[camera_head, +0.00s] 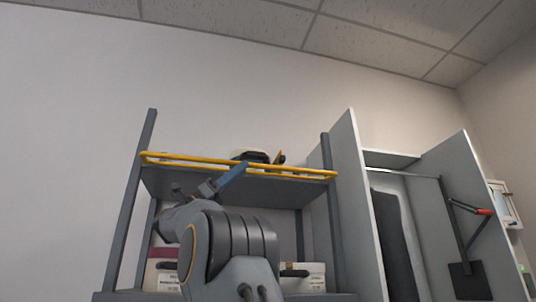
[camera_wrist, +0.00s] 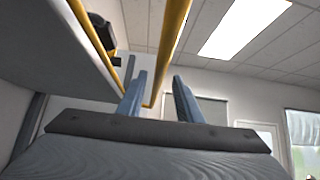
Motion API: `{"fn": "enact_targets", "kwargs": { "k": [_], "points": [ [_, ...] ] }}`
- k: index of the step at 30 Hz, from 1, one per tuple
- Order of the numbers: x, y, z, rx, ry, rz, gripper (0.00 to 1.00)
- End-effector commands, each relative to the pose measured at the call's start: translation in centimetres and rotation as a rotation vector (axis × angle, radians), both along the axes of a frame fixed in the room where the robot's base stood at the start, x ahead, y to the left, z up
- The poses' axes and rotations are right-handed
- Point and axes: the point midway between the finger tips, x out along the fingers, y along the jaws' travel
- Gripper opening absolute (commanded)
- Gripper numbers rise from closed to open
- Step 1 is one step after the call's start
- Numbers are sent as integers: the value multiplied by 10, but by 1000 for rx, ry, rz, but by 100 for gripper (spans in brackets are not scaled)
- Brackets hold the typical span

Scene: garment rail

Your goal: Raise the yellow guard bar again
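The yellow guard bar (camera_head: 190,159) runs along the front of the rack's upper shelf (camera_head: 280,190), close to shelf level. It also shows in the wrist view as a long yellow bar (camera_wrist: 171,40) passing above and between my fingers. A second yellow length (camera_wrist: 92,32) follows the shelf edge there. My gripper (camera_head: 239,170) is just at the front of the shelf, its blue fingers near the bar. In the wrist view my gripper (camera_wrist: 160,77) is open, with a clear gap between the fingers. I cannot tell whether either finger touches the bar.
A dark object (camera_head: 252,157) and a small tan one (camera_head: 280,157) sit on the upper shelf. White boxes (camera_head: 303,276) stand on the shelf below. To the right is a grey wardrobe (camera_head: 343,190) with a hanging garment and a red-handled lever (camera_head: 484,212).

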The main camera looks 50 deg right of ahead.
Motion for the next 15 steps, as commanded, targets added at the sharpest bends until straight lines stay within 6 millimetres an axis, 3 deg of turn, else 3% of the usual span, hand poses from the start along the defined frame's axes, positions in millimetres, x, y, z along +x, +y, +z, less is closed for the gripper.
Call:
{"fn": "enact_targets", "kwargs": {
  "k": [8,15],
  "points": [
    [-2,-4,8,0,-8,10,32],
    [-15,-23,30,0,-6,7,32]
  ]
}}
